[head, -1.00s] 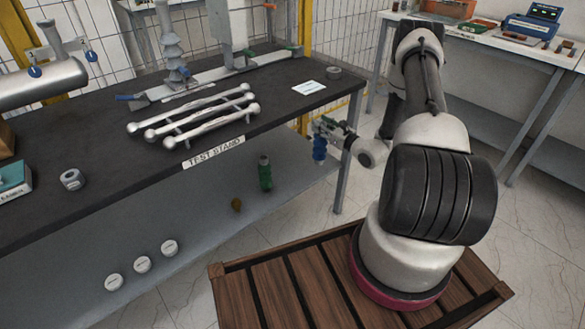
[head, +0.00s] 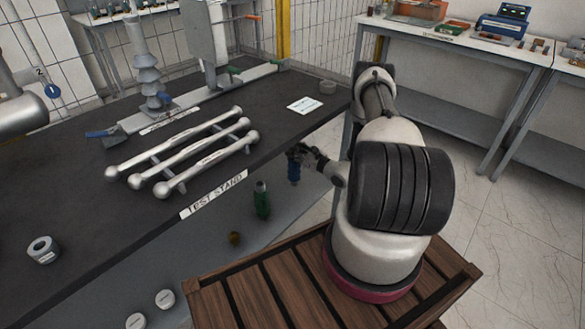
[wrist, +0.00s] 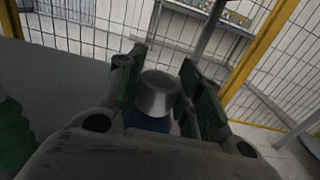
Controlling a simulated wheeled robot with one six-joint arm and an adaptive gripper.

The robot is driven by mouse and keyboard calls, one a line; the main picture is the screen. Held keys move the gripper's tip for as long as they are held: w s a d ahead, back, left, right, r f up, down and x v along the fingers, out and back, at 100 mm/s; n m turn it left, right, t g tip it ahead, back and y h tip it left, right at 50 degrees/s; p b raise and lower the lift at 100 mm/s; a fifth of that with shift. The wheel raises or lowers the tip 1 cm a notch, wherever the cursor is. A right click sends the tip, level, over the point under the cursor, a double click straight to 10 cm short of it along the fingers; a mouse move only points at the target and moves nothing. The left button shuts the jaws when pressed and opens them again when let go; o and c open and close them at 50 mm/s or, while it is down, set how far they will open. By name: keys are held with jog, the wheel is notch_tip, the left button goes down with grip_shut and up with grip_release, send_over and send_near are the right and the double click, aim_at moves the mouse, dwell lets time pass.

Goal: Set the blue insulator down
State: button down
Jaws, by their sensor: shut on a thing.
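The blue insulator (head: 294,172) hangs upright below my gripper (head: 297,153), at the front edge of the test stand, in the head view. In the wrist view my gripper (wrist: 160,92) is shut on the insulator's grey metal cap (wrist: 158,93), with a little blue body (wrist: 148,121) showing below it. The insulator is near the lower shelf (head: 215,240) under the bench top; I cannot tell whether its base touches the shelf. A green insulator (head: 262,199) stands on that shelf to the left. It also shows at the left edge of the wrist view (wrist: 12,135).
The dark bench top (head: 90,215) overhangs the shelf and carries several silver rods (head: 190,150) and a white card (head: 304,105).

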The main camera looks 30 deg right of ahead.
jog(key=shift+f, duration=2.75)
jog(key=c, duration=1)
grip_release()
jog(key=shift+o, duration=0.2)
jog(key=shift+s+d, duration=0.1)
jog(key=shift+s, duration=0.1)
jog(key=v, duration=1.1)
jog(key=shift+s, duration=0.3)
